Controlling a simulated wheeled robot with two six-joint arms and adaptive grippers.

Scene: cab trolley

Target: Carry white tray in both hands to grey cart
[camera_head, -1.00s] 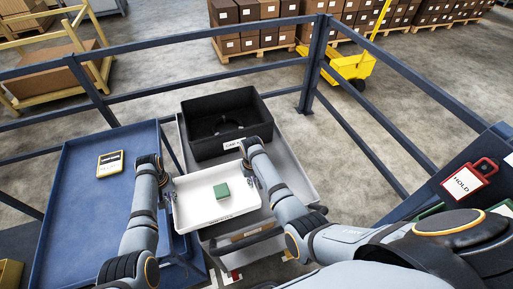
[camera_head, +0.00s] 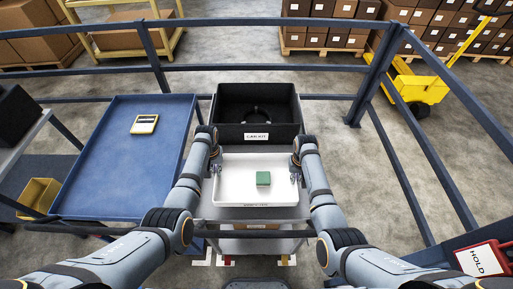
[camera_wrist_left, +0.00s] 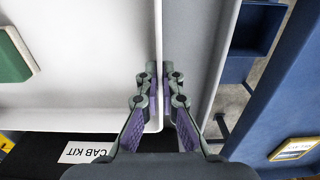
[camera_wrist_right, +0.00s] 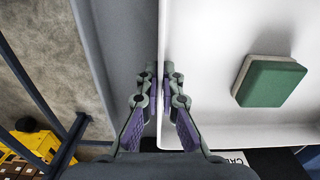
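The white tray (camera_head: 232,190) is held level between my two grippers in the head view, over the near part of the grey cart (camera_head: 208,212). A small green-topped block (camera_head: 263,178) lies in the tray, right of its middle. My left gripper (camera_wrist_left: 160,98) is shut on the tray's left wall, with one finger on each side of it. My right gripper (camera_wrist_right: 160,98) is shut on the tray's right wall in the same way. I cannot tell whether the tray's underside touches the cart.
A black CAB KIT bin (camera_head: 257,129) stands on the cart just beyond the tray. A blue table (camera_head: 118,180) with a yellow-edged device (camera_head: 145,124) is at the left. A blue railing (camera_head: 330,69) runs behind, and a red HOLD sign (camera_head: 482,261) is at the lower right.

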